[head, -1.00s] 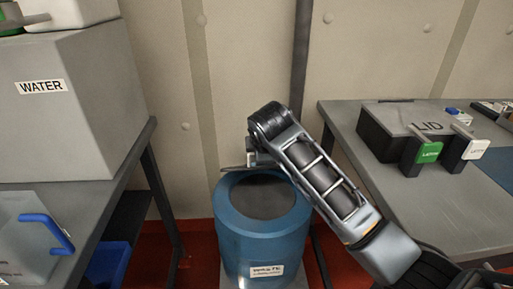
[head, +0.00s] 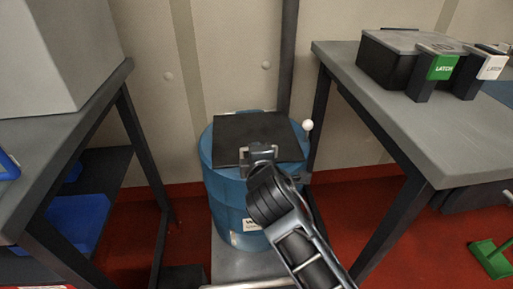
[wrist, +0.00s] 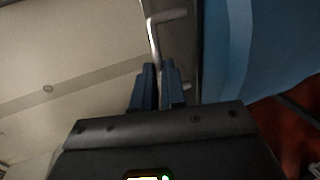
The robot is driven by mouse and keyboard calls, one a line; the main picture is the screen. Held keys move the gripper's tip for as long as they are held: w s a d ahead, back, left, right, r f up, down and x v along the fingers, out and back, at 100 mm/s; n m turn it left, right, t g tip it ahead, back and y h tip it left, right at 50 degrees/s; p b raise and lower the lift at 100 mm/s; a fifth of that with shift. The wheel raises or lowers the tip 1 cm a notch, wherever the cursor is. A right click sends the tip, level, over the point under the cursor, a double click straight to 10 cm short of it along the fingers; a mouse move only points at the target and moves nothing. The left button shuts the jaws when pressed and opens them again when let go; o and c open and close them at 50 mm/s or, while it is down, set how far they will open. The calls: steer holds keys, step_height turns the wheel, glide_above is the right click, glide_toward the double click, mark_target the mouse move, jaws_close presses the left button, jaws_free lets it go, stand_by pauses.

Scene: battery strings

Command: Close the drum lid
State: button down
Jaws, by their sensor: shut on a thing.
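My gripper (head: 258,152) is at the lid's near edge, fingers shut on a metal handle. In the wrist view, the blue fingers (wrist: 158,84) close around the bent metal handle (wrist: 155,38), with the drum's blue side (wrist: 260,45) at the right. The fingertips are partly hidden in the head view.
A grey table (head: 440,130) at the right holds a dark box (head: 385,65) with a green latch (head: 440,67). A table (head: 45,135) at the left has a blue bin (head: 75,222) below. A white knob (head: 307,125) sits near the drum's right rim. A green item (head: 492,260) lies at lower right.

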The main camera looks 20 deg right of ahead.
steer(key=shift+s+a+f, duration=0.1)
steer(key=shift+s+f, duration=0.05)
steer(key=shift+f, duration=0.55)
steer(key=c, duration=1.2)
jaws_free()
steer(key=shift+s+a+r, duration=0.15)
steer(key=shift+s+r, duration=0.1)
steer(key=shift+s, duration=0.1)
steer(key=shift+p+v, duration=0.55)
steer(key=shift+v, duration=2.9)
steer(key=shift+s, duration=0.1)
